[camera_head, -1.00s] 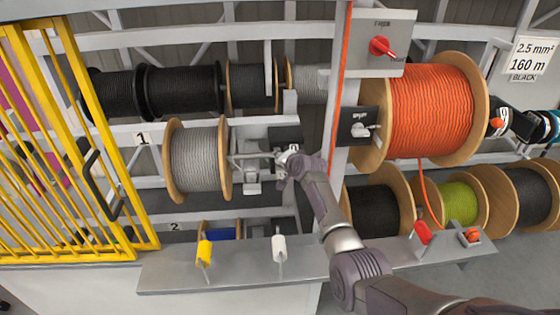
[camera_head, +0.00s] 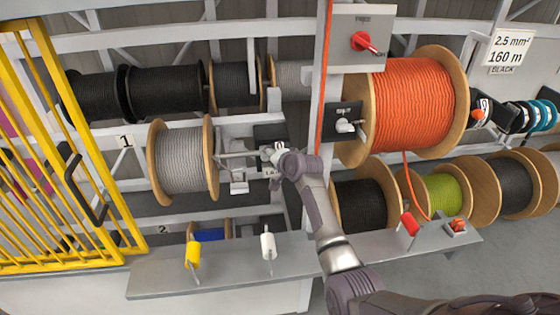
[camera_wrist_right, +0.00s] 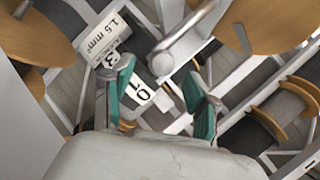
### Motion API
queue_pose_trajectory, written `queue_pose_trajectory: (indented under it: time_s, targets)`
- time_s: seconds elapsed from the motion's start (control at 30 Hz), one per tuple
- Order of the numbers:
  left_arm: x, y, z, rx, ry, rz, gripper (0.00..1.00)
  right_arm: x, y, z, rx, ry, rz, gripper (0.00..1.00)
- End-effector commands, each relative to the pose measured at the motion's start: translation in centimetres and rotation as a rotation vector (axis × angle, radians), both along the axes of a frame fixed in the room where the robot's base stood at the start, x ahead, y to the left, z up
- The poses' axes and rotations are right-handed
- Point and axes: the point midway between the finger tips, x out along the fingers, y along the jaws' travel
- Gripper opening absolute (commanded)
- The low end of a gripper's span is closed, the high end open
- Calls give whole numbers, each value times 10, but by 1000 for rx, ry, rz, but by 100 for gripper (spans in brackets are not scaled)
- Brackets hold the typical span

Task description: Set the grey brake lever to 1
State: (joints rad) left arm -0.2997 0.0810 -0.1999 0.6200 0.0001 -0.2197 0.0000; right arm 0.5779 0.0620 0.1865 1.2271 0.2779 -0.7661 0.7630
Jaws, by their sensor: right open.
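My right gripper (camera_head: 272,157) is at a black plate (camera_head: 270,133) to the right of the grey cable reel (camera_head: 183,160). Its fingers are small there and partly merge with the fittings behind. In the right wrist view the gripper (camera_wrist_right: 163,98) is open, its two teal pads apart with nothing held between them. A grey rounded bar (camera_wrist_right: 188,38), possibly the brake lever, lies just beyond the fingers. A white label (camera_wrist_right: 145,92) with 1 and 0 shows between the pads. Another grey lever (camera_head: 346,125) sits on a black plate left of the orange reel. My left gripper is out of view.
A grey shelf (camera_head: 225,272) in front carries a yellow handle (camera_head: 192,254) and a white handle (camera_head: 268,245). The orange reel (camera_head: 415,105) stands right of the upright post. A yellow gate (camera_head: 60,150) stands at the left.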

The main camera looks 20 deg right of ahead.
Motion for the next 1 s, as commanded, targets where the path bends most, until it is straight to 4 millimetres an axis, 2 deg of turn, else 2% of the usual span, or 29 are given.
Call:
queue_pose_trajectory:
  time_s: [0.2,0.4,0.6,1.0]
  targets:
    - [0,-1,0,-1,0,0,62,-35,-1,19,0,-2,0,59]
    - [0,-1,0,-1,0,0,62,-56,-3,31,0,-2,0,59]
    - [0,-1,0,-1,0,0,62,-63,-3,35,-1,-2,0,59]
    - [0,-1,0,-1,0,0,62,-62,-3,35,-1,-2,0,59]
